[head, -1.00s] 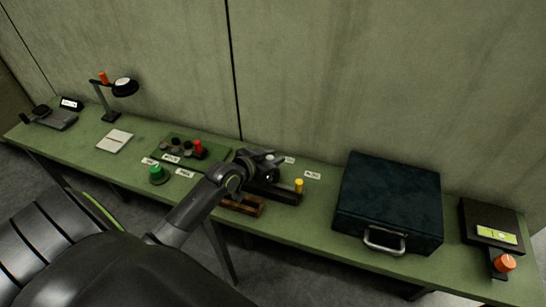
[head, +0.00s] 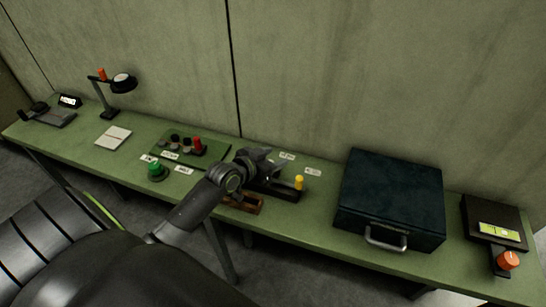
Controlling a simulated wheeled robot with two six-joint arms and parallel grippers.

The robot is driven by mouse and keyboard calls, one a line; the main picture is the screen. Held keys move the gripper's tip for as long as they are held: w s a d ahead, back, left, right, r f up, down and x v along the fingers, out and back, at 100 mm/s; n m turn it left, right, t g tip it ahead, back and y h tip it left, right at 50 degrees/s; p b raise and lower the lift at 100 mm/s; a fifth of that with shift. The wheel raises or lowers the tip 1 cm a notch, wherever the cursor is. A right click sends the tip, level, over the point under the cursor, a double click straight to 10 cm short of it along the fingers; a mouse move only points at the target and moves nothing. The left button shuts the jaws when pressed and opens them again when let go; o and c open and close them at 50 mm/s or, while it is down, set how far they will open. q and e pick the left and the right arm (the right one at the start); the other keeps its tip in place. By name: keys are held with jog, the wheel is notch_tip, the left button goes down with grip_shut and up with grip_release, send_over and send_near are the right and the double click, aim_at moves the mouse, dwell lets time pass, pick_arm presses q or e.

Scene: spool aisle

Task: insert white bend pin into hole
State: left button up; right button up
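My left gripper (head: 270,160) is over the middle of the table, above the left part of a dark block (head: 288,193). Its two fingers look spread apart, and I see nothing clearly held between them. A yellow-topped pin (head: 299,182) stands upright at the block's right end. I cannot clearly make out the white bend pin or the hole; the gripper covers part of the block. A dark green board (head: 217,151) to the left holds a red pin (head: 197,144) and several dark and grey ones. My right gripper is out of view.
A brown wooden piece (head: 247,205) lies at the front edge below my wrist. A green button (head: 156,170) stands left, a large dark case (head: 390,200) right. A lamp (head: 122,83) and white pad (head: 114,138) are farther left. The wall runs close behind.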

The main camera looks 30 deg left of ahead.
pick_arm(q)
jog(key=p+v, duration=0.1)
jog(key=v, duration=1.6)
jog(key=shift+s, duration=0.2)
